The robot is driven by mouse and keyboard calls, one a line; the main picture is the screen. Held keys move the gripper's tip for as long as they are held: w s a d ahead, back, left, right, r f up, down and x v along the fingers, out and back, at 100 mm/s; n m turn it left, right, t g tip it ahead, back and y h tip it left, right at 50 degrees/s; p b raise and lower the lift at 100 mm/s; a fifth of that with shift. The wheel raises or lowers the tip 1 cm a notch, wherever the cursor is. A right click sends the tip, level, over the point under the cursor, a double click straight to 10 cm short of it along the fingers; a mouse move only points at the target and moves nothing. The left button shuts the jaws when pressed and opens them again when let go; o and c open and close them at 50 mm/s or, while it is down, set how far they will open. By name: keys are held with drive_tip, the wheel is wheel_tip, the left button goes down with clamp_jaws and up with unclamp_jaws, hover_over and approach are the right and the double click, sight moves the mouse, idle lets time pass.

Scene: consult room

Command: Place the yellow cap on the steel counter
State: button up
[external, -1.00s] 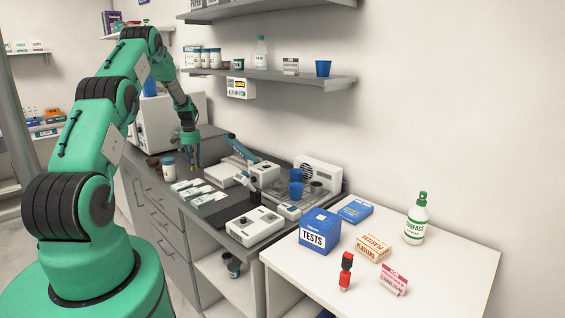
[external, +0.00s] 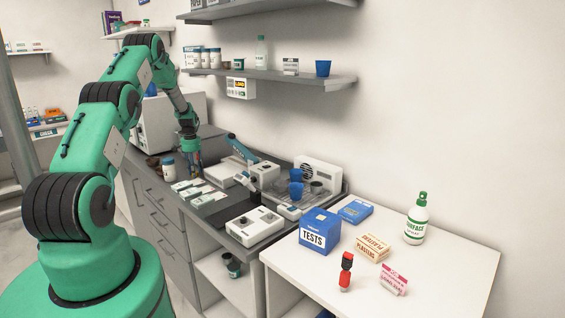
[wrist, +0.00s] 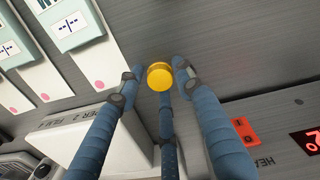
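The yellow cap (wrist: 160,76) is round and sits among the tips of my blue-grey fingers in the wrist view. My gripper (wrist: 158,72) has its fingers close around the cap. The right fingertip is against or very near its edge, and a small gap seems to show on the left. I cannot tell whether they grip it. The grey brushed steel counter (wrist: 240,50) lies beneath; whether the cap touches it is unclear. In the external view my gripper (external: 193,166) points down low over the rear part of the counter, and the cap cannot be made out.
Several white-and-green packs (external: 207,198) lie in front of my gripper. A white-lidded jar (external: 168,168) stands to its left. A white device (wrist: 85,145) shows at lower left in the wrist view, and an orange switch (wrist: 244,131) at right. Bare counter lies beyond the fingertips.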

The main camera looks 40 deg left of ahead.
drive_tip(key=shift+r, duration=0.15)
wheel_tip(320, 180, up, 12)
idle(0.9)
idle(0.6)
drive_tip(key=shift+r, duration=0.1)
